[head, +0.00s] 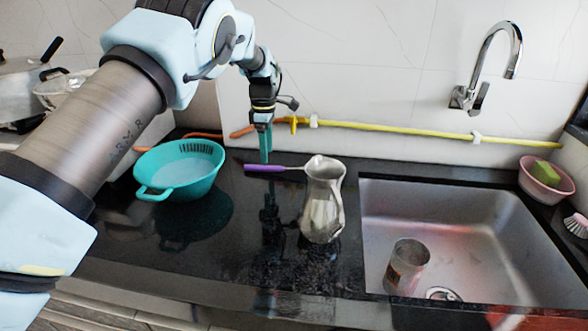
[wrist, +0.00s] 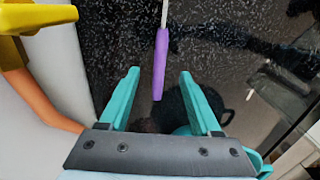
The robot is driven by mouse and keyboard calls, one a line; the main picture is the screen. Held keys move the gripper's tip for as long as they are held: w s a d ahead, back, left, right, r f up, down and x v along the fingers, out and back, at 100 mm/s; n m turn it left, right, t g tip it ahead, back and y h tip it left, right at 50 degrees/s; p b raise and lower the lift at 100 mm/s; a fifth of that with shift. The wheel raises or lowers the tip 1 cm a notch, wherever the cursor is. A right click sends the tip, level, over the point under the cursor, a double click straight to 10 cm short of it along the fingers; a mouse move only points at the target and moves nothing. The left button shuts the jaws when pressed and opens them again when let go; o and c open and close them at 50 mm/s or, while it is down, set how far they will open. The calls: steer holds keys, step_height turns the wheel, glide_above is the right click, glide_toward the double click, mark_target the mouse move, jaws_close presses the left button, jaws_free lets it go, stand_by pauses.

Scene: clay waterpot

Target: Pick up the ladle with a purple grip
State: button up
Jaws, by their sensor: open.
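The ladle's purple grip (head: 263,168) lies level at the back of the black counter, its thin metal shaft running right to the metal pitcher (head: 322,205). The pitcher hides the ladle's other end. In the wrist view the purple grip (wrist: 160,65) points down the picture, its end near the gap between my fingertips. My gripper (head: 266,148) hangs fingers down just behind or above the grip in the head view. In the wrist view my gripper (wrist: 158,78) shows two teal fingers spread wide, one either side of the grip's line, with nothing held.
A teal colander (head: 180,170) stands left of the grip. A yellow and orange pipe (head: 400,131) runs along the back wall, close to my gripper. A steel sink (head: 470,230) with a metal can (head: 407,266) is at right. The front counter is clear.

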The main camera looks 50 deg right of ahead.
mark_target(276, 168)
steer(key=shift+d+f+p, duration=0.1)
steer(key=shift+f+p, duration=1.2)
steer(key=shift+f, duration=1.5)
jaws_close()
